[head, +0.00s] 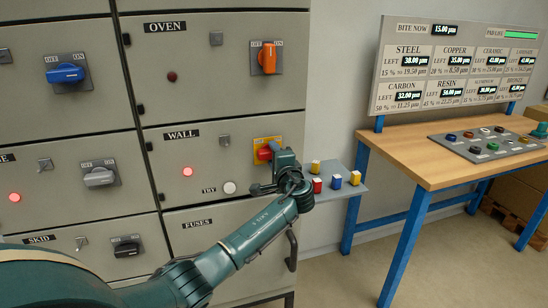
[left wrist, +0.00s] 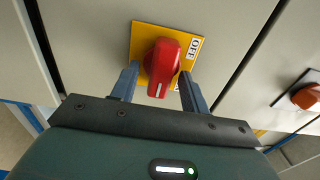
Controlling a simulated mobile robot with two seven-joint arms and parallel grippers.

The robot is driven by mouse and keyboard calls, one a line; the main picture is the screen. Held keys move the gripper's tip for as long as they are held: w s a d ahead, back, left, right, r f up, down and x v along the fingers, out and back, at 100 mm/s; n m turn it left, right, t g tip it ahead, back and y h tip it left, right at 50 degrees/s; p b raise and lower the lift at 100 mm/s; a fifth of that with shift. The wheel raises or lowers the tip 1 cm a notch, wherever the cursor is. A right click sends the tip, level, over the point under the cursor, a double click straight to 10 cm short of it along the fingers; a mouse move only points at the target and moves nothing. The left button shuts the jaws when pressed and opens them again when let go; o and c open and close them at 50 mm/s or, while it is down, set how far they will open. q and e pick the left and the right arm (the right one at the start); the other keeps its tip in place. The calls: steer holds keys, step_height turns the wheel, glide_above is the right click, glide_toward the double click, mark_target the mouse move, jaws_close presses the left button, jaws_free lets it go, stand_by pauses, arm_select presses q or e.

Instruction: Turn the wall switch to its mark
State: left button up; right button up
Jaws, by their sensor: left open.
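The wall switch is a red handle (head: 264,154) on a yellow plate (head: 258,141), on the drawer front labelled WALL. In the left wrist view the red handle (left wrist: 164,62) points down the picture, with a white line at its end. The yellow plate (left wrist: 142,38) carries a white OFF label (left wrist: 195,47) at its right; a second label is mostly hidden behind the handle. My left gripper (left wrist: 160,84) is open, with one finger on each side of the handle. I cannot tell whether the fingers touch it. My right gripper is in neither view.
The orange OVEN switch (head: 268,58) is above, a grey switch (head: 99,176) to the left. The WALL panel has a lit red lamp (head: 187,171) and a white TRY button (head: 229,187). A small shelf (head: 345,187) with coloured blocks and a wooden bench (head: 445,165) stand right.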

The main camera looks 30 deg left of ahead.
arm_select(q)
steer(key=shift+d, duration=0.1)
steer(key=b+v, duration=0.2)
steer(key=v, duration=1.1)
steer(key=s+d+f+h, duration=0.3)
steer(key=s+f+h, duration=0.1)
steer(key=f, duration=0.4)
steer(key=s+d+f+m+h, duration=0.1)
steer(key=s+d+f+h, duration=0.2)
steer(key=f, duration=0.4)
steer(key=s+d+f+h, duration=0.3)
steer(key=s+f+h, duration=0.1)
steer(key=f, duration=0.4)
steer(key=s+d+f+n+h, duration=0.2)
steer(key=s+d+n+h, duration=0.1)
steer(key=s, duration=0.5)
steer(key=s+d+f+n+h, duration=0.2)
steer(key=s+d+n+h, duration=0.1)
steer(key=s, duration=0.5)
steer(key=shift+s+d+f+g, duration=0.25)
steer(key=shift+s+f+g, duration=0.1)
steer(key=shift+g, duration=0.05)
